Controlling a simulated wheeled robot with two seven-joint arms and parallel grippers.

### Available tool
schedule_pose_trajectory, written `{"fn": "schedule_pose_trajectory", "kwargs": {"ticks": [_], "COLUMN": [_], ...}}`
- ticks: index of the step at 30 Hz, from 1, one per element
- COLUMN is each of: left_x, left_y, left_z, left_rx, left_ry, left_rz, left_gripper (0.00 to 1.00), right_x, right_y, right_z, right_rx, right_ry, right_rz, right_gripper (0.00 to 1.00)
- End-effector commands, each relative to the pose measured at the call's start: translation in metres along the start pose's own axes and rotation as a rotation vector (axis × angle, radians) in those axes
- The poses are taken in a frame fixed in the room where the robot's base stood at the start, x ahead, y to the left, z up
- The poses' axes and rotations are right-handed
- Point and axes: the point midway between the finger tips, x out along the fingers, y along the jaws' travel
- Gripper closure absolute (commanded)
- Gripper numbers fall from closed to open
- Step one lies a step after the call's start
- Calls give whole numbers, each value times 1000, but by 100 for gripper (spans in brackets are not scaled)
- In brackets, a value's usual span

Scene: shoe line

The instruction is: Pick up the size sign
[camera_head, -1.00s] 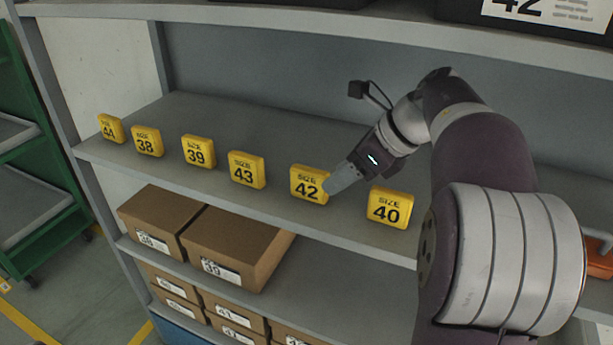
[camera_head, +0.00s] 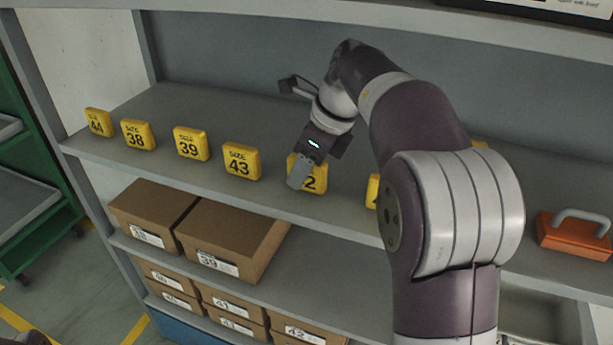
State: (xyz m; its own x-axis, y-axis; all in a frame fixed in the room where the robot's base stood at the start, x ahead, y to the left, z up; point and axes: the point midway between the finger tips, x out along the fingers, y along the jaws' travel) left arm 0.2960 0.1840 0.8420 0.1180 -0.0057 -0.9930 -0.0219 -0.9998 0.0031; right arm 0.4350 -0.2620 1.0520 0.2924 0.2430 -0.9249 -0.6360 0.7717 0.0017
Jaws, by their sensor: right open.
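Several yellow size signs stand in a row on the grey shelf: size 44 (camera_head: 97,123), size 38 (camera_head: 138,135), size 39 (camera_head: 191,144), size 43 (camera_head: 241,161) and size 42 (camera_head: 316,178). Another yellow sign (camera_head: 373,190) is mostly hidden by my right arm. My right gripper (camera_head: 298,181) is open, with its fingers pointing down in front of the size 42 sign and covering its left part. I cannot tell whether the fingers touch it. My left gripper is not in view.
An orange case with a grey handle (camera_head: 573,236) sits at the right on the sign shelf. A green rack (camera_head: 45,235) stands at the far left. A shelf board (camera_head: 330,20) runs above.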

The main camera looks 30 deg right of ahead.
Motion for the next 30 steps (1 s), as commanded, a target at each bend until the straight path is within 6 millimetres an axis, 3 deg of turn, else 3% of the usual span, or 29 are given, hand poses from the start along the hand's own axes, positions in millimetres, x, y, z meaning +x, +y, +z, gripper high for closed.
{"fn": "schedule_pose_trajectory", "kwargs": {"ticks": [3, 9, 14, 24, 30], "left_x": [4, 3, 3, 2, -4], "left_y": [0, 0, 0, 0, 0], "left_z": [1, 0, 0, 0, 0], "left_rx": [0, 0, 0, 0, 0], "left_ry": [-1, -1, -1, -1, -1], "left_rz": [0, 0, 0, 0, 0], "left_gripper": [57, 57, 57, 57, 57], "right_x": [12, 12, 12, 9, -10], "right_y": [0, 0, 0, 0, 0], "right_z": [0, 0, 0, 0, 8], "right_rx": [-1, -1, -1, -1, -1], "right_ry": [-1, -2, -2, -2, -2], "right_rz": [-1, -2, -2, -2, -3], "right_gripper": [47, 47, 99, 100, 100]}}
